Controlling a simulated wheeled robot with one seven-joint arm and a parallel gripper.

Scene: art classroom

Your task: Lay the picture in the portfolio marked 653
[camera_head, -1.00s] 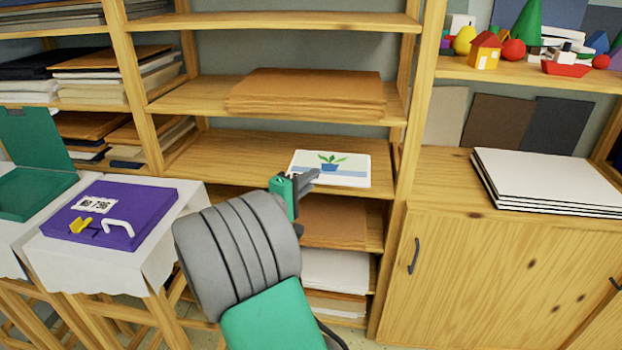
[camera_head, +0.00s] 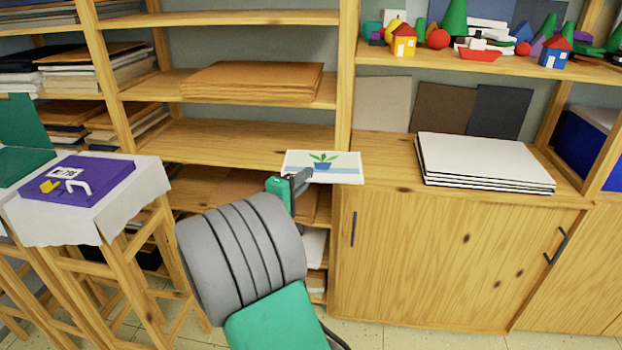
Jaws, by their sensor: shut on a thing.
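The picture (camera_head: 322,160), a white sheet with a potted plant over a blue band, is in my gripper (camera_head: 300,180). My gripper is shut on its near edge and holds it roughly flat in front of the shelves. A closed purple portfolio (camera_head: 95,184) with a white handle and yellow clasp lies on a cloth-covered stand at the left; its label looked like 796 in the earlier view. An open green portfolio (camera_head: 22,160) is cut off at the left edge, with no number visible. No label reading 653 shows.
Wooden shelves (camera_head: 225,19) with a stack of brown folders (camera_head: 252,80) stand behind the picture. A cabinet (camera_head: 400,265) at the right bears a stack of white boards (camera_head: 483,163). The white cloth (camera_head: 148,178) hangs over the stand. Floor shows between stand and cabinet.

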